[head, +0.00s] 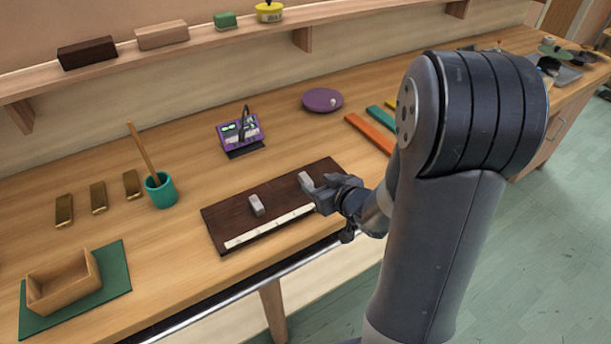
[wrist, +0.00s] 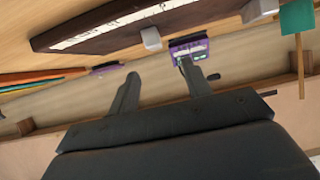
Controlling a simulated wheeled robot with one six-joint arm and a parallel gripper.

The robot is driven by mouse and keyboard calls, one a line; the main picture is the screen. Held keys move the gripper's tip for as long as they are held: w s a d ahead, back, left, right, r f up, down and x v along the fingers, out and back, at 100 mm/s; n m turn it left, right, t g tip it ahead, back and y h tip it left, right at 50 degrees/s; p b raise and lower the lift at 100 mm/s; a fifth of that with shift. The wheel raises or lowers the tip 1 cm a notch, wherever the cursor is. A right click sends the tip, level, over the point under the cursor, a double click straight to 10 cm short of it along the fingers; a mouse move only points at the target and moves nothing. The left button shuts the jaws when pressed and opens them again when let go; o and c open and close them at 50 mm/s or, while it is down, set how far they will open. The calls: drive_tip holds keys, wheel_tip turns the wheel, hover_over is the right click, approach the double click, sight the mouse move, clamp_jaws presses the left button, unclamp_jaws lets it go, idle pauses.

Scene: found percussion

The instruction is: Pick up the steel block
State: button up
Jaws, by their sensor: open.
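Two small grey blocks sit on a dark brown board with a pale marked strip along its front edge. One block (head: 256,205) is left of the board's middle. The other block (head: 305,181) is toward the right end, just beyond my gripper (head: 318,194). I cannot tell by looks which one is steel. In the wrist view, my gripper (wrist: 158,72) is open and empty. The nearer block (wrist: 151,38) shows past the fingertips, roughly in line with the gap and apart from them.
The dark board (head: 228,216) lies near the bench's front edge. Behind it stands a purple device (head: 238,131). A teal cup (head: 161,190) holding a stick, brass bars (head: 98,197) and a wooden box (head: 62,284) are to the left. Coloured bars (head: 368,134) lie behind right.

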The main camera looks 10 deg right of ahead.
sight(306, 178)
drive_tip(key=x, duration=0.3)
drive_tip(key=shift+w+a+f, duration=0.1)
drive_tip(key=shift+w+f, duration=0.1)
drive_tip(key=shift+d+f+p+x, duration=0.15)
drive_tip(key=shift+x, duration=1.15)
drive_tip(key=shift+d+f+p+x, duration=0.15)
drive_tip(key=shift+x, duration=1.15)
clamp_jaws()
